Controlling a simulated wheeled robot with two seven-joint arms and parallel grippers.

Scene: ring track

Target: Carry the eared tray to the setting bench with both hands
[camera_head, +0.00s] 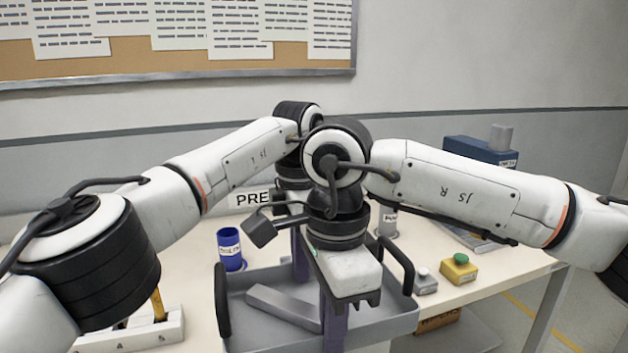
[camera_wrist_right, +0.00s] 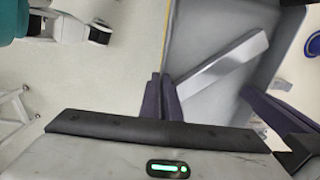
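The eared tray is a shallow grey tray (camera_head: 265,275) with black upright ears at its left (camera_head: 222,305) and right (camera_head: 398,264). The tray (camera_wrist_right: 205,55) and bar (camera_wrist_right: 225,65) also show in the right wrist view. My right gripper (camera_head: 334,330) hangs over the tray between the ears; its purple fingers (camera_wrist_right: 162,98) look together and empty. My left gripper (camera_head: 300,255) is behind it, partly hidden, away from the ears. I cannot tell which bench is the setting bench.
A blue labelled cup (camera_head: 230,250) stands left of the tray. A yellow box with a green button (camera_head: 458,268) and a grey button box (camera_head: 425,281) stand right. A slotted block (camera_head: 150,333) is front left; a blue machine (camera_head: 478,150) is back right. My arms crowd together above the tray.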

